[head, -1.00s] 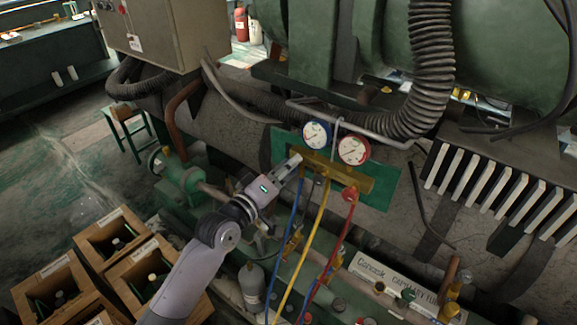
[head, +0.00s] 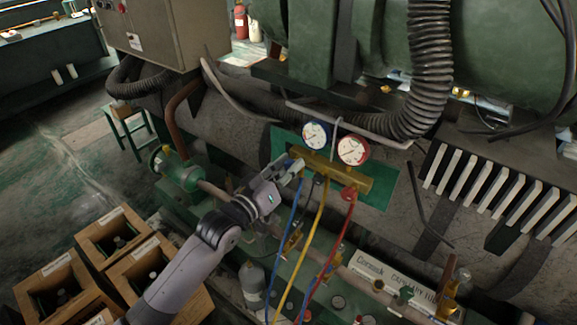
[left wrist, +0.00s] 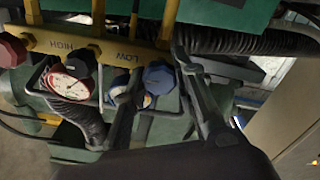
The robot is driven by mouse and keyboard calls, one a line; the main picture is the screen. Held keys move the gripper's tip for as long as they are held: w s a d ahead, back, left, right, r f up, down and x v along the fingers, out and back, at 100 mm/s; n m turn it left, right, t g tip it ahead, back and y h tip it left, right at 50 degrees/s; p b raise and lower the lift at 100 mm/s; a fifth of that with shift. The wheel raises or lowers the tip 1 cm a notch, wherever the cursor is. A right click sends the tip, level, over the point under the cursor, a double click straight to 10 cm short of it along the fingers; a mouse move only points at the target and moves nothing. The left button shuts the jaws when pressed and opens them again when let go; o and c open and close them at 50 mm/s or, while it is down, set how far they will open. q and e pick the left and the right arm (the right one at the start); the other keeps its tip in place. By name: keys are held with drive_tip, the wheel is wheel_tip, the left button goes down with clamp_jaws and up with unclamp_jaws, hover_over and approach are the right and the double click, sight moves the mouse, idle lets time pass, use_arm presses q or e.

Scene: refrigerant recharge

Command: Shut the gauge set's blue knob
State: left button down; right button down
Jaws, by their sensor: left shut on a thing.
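The gauge set's brass manifold (head: 338,172) is on a green panel (head: 385,190), with a blue gauge (head: 316,135) and a red gauge (head: 353,150) above it. The blue knob (left wrist: 160,77) is at the manifold's LOW end in the left wrist view, between my left gripper's fingers. My left gripper (head: 290,167) reaches the manifold's left end and is shut on this knob, mostly covering it in the head view. The red knob (head: 349,193) is at the right end and also shows in the left wrist view (left wrist: 14,50). My right gripper is not seen.
A blue hose (head: 286,240), a yellow hose (head: 304,250) and a red hose (head: 335,245) hang below the manifold, close to my left gripper. A grey corrugated duct (head: 430,70) curves above. Wooden crates (head: 118,228) stand at lower left.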

use_arm(q)
drive_tip(key=shift+f, duration=0.15)
drive_tip(key=c, duration=1.3)
unclamp_jaws()
drive_tip(key=v, duration=1.2)
